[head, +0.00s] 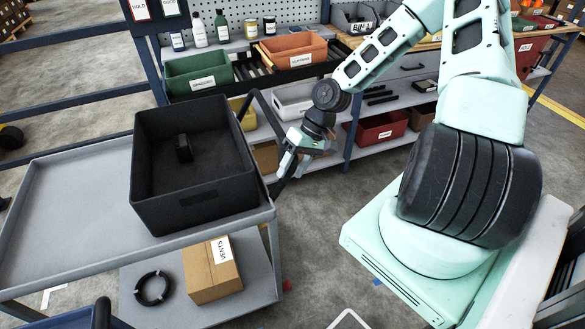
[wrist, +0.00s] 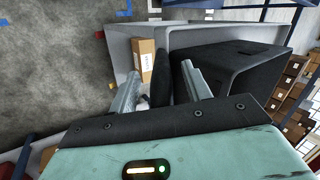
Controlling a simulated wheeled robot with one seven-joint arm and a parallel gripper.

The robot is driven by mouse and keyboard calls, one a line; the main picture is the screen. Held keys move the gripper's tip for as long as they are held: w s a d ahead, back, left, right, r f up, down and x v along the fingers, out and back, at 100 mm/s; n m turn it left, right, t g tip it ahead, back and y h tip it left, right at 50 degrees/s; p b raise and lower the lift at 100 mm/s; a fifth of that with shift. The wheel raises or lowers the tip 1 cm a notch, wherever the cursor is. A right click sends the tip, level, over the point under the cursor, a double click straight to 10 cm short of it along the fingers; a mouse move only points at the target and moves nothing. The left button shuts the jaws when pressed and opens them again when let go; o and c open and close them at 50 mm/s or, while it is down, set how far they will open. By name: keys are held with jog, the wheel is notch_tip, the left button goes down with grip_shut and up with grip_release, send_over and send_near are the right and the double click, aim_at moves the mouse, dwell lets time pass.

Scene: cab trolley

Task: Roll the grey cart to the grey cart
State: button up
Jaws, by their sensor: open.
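The grey cart (head: 75,215) stands at the left in the head view, with a flat top tray and a lower shelf. Its dark push handle (head: 263,113) rises at the right end. My gripper (head: 284,172) is at this handle, low along its bar. In the wrist view the two fingers of my gripper (wrist: 161,72) are apart, with the dark handle bar (wrist: 161,62) between them; I cannot tell whether they touch it. The cart's grey tray (wrist: 200,35) shows beyond. I make out only one grey cart.
A black crate (head: 195,195) holding a small dark object sits on the cart. A blue-framed bench (head: 345,147) with bins stands behind. Grey floor is open in front.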

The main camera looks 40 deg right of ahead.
jog(key=shift+a+f, duration=0.1)
jog(key=shift+f, duration=0.1)
grip_shut()
dwell(0.9)
dwell(0.5)
jog(key=w+a+b, duration=0.2)
jog(key=w+a, duration=0.3)
jog(key=a, duration=0.9)
jog(key=w+a+b, duration=0.2)
jog(key=w+a, duration=0.3)
jog(key=a, duration=0.9)
jog(key=w+a+b, duration=0.2)
jog(key=w+a, duration=0.4)
jog(key=a, duration=0.8)
jog(key=shift+b, duration=0.35)
dwell(0.5)
